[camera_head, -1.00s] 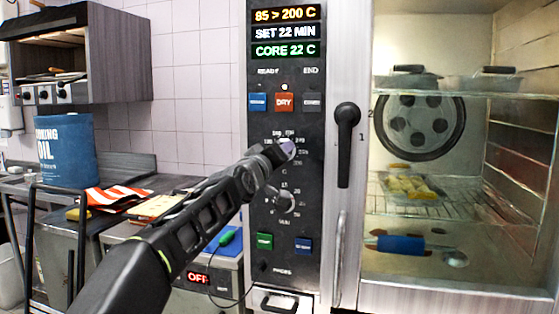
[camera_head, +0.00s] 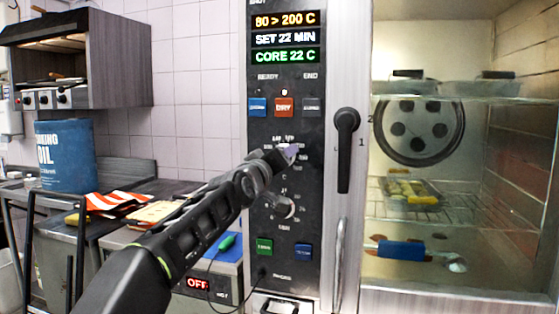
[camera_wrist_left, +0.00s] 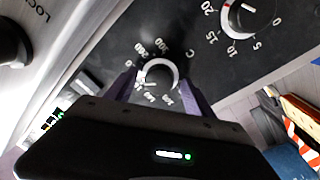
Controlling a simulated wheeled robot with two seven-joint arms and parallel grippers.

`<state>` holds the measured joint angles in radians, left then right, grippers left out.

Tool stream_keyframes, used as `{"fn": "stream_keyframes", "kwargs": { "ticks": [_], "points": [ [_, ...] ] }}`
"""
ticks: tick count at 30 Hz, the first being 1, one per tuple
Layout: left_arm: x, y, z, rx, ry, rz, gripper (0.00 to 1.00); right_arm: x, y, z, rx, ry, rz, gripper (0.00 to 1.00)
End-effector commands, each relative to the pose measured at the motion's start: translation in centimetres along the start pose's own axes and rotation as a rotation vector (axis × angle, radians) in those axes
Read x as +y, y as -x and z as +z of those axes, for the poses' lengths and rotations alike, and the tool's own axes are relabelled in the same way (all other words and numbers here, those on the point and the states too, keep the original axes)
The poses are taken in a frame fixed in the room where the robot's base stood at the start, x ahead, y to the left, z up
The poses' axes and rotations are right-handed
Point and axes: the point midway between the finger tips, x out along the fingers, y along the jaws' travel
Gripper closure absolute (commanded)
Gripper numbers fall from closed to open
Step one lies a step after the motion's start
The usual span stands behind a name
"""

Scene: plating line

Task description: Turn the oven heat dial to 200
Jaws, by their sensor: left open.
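The oven control panel (camera_head: 262,222) has a display (camera_head: 285,18) whose top line reads "80 > 200 C". The heat dial (camera_wrist_left: 158,71), a round knob with a pale ring, sits between the two purple fingers of my left gripper (camera_wrist_left: 162,90) in the left wrist view. The fingers are open, one on each side of the dial; I cannot tell whether they touch it. In the head view my left gripper (camera_head: 288,150) covers most of the dial, and only some of its printed numbers show. My right gripper is not in view.
Below is the timer dial (camera_head: 283,206), which also shows in the left wrist view (camera_wrist_left: 246,14). The black door handle (camera_head: 346,148) stands close to the right of the heat dial. A red DRY button (camera_head: 284,106) is above. A worktop with an oil drum (camera_head: 66,155) is left.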

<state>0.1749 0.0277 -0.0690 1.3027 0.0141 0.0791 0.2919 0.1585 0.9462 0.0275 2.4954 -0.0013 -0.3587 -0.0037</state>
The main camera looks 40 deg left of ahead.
Motion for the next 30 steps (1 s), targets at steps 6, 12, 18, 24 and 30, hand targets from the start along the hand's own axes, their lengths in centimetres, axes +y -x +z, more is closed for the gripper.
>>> {"fn": "stream_keyframes", "kwargs": {
  "ticks": [6, 12, 18, 24, 30],
  "points": [
    [0.1, 0.8, -0.2, 0.002, -0.001, 0.0, 0.38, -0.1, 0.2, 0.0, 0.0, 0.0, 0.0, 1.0],
    [0.0, 3.5, -0.3, 0.003, 0.0, 0.0, 0.38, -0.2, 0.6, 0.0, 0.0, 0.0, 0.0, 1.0],
    [-0.1, 6.7, -0.1, 0.002, 0.0, 0.0, 0.38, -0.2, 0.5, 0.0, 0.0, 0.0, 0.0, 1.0],
    [-0.1, 7.8, 0.1, 0.0, 0.0, -0.001, 0.38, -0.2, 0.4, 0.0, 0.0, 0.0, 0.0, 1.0],
    [0.0, 7.8, 0.1, -0.001, 0.0, 0.0, 0.38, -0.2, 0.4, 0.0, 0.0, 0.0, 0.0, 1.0]
  ]
}}
